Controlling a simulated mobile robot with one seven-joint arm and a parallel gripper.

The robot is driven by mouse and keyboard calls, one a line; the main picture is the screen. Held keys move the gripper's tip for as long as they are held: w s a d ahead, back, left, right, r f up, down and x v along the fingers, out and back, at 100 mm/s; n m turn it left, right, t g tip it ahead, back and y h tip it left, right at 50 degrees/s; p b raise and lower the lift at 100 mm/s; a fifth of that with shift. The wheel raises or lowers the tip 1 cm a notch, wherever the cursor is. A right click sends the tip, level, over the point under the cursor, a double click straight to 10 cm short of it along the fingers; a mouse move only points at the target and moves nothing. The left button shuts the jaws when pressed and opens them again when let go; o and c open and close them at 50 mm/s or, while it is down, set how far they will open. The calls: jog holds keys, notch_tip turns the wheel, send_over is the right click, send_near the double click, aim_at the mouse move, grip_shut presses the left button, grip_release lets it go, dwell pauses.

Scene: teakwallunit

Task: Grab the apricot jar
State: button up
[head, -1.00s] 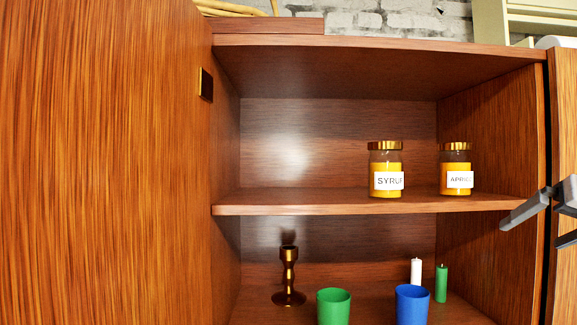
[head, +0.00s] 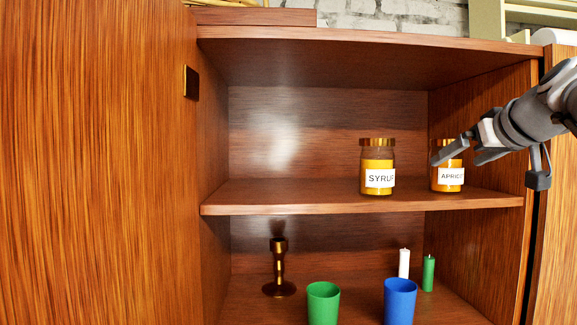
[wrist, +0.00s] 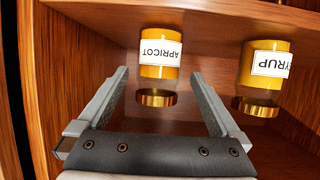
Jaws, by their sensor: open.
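The apricot jar (head: 448,178) stands upright on the upper shelf at the right, with orange contents, a gold lid and a white label. My gripper (head: 457,154) is open in front of it and hides part of its upper half. In the wrist view, which is upside down, the apricot jar (wrist: 160,60) shows between and beyond the two open fingers (wrist: 160,85), with nothing gripped. The jar appears apart from the fingers in that view.
The syrup jar (head: 377,168) stands just left of the apricot jar. The right cabinet wall (head: 490,110) is close on the other side. The shelf (head: 280,197) is clear to the left. Cups, candles and a candlestick (head: 279,270) stand below.

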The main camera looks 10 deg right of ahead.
aim_at(454, 163)
jog(key=p+x, duration=0.2)
jog(key=x, duration=0.4)
jog(key=shift+w+d+f, duration=0.1)
jog(key=shift+w+f, duration=0.05)
jog(key=shift+w, duration=0.1)
grip_shut()
dwell(0.3)
